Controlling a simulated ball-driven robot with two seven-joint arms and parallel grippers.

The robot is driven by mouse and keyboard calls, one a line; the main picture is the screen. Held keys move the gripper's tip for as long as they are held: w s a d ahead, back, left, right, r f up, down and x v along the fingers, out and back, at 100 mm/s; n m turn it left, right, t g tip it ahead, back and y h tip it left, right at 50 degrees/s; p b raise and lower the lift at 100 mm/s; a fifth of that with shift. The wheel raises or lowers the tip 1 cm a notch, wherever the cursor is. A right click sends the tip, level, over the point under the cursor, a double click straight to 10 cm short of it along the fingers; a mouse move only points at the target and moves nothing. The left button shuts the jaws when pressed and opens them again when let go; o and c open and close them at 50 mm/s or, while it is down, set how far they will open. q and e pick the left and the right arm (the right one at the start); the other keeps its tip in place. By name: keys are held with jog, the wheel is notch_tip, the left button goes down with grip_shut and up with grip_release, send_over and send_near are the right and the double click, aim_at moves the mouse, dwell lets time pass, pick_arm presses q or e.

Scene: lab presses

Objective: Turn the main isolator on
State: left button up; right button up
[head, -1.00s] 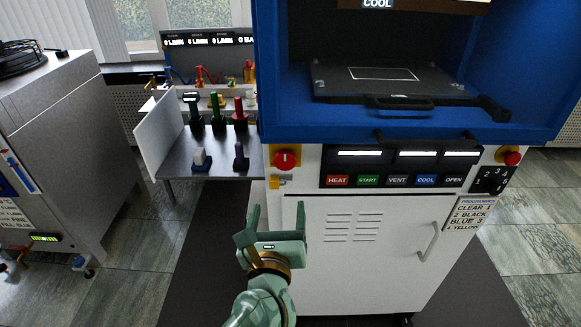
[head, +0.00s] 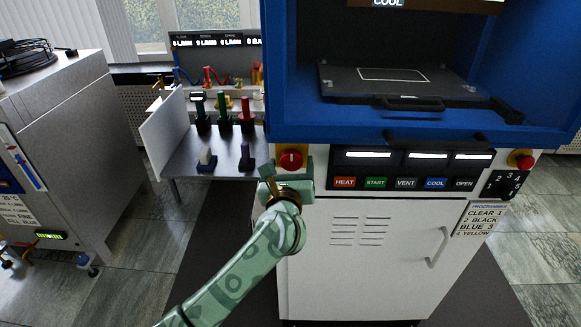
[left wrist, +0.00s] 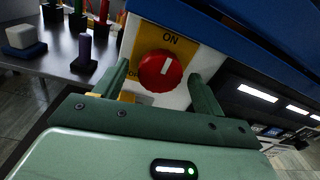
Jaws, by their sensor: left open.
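The main isolator is a round red knob (head: 291,160) with a white mark, on a yellow plate at the left of the blue press's front. In the left wrist view the red knob (left wrist: 161,70) sits on the yellow plate (left wrist: 177,42), which reads ON at its top. My left gripper (head: 289,168) is open just in front of the knob. In the left wrist view its two fingers (left wrist: 158,82) stand on either side of the knob with gaps; I cannot tell how deep they reach. My right gripper is not in view.
A button panel (head: 408,184) is right of the knob, with a red stop button (head: 523,160) beyond it. A side table (head: 222,167) with several coloured handles stands at the left. The press's blue body (head: 330,130) overhangs the panel.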

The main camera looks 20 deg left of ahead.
pick_arm(q)
jog(key=c, duration=1)
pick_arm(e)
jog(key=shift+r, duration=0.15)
pick_arm(q)
jog(key=shift+r+m+p, duration=0.15)
jog(key=shift+m+p, duration=0.25)
jog(key=shift+p, duration=0.2)
jog(key=m+p, duration=0.8)
jog(key=p, duration=0.1)
jog(key=shift+d+r+g, duration=0.1)
jog(key=shift+r+g, duration=0.05)
jog(key=shift+g, duration=0.15)
jog(key=m+p, duration=0.4)
jog(key=shift+y, duration=0.3)
jog(key=m, duration=0.1)
jog(key=m+p, duration=0.2)
jog(key=m, duration=0.1)
jog(key=shift+d+f, duration=0.1)
jog(key=shift+f, duration=0.15)
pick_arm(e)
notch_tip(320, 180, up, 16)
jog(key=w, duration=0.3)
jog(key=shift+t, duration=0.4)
pick_arm(q)
jog(key=shift+m, duration=0.3)
